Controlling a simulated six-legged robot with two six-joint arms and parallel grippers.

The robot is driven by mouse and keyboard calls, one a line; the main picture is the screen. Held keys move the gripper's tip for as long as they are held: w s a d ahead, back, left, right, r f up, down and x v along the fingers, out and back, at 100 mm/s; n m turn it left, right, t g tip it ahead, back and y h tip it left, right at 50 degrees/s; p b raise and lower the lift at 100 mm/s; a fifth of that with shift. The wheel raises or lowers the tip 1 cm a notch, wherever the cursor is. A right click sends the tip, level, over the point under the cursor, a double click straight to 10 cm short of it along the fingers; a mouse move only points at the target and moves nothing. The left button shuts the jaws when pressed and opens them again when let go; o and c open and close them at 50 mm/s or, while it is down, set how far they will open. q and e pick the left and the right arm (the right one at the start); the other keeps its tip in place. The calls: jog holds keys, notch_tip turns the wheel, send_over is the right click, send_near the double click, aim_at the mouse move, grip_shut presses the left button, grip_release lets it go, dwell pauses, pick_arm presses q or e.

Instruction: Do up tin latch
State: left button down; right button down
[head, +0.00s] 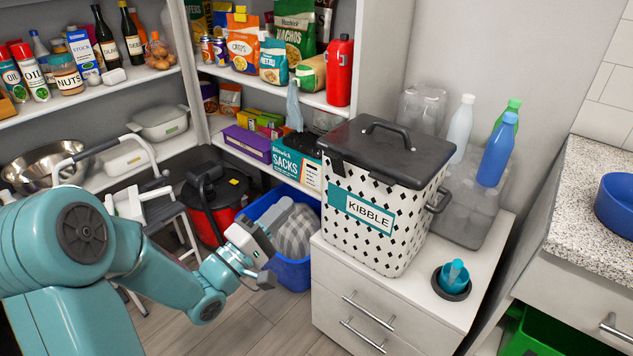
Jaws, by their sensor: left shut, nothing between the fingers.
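The kibble tin (376,240) is white with black diamonds and a teal KIBBLE label. It stands upright on the white drawer unit, right of centre. Its dark grey lid (400,158) with a top handle lies on it. A black side handle (438,200) sticks out on the right. My left gripper (264,263) is shut and empty, left of the tin and lower in the picture, apart from it. My right gripper is out of view.
Bottles (497,150) stand behind. A blue bin (292,272) is behind my left gripper. Shelves with boxes are at the back. Free floor lies below the gripper.

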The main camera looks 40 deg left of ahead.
pick_arm(q)
send_near(330, 157)
jog(key=shift+y, duration=0.4)
jog(key=x, duration=0.6)
jog(key=shift+w+d+r, duration=0.15)
jog(key=shift+w+d, duration=0.05)
jog(key=shift+w, duration=0.15)
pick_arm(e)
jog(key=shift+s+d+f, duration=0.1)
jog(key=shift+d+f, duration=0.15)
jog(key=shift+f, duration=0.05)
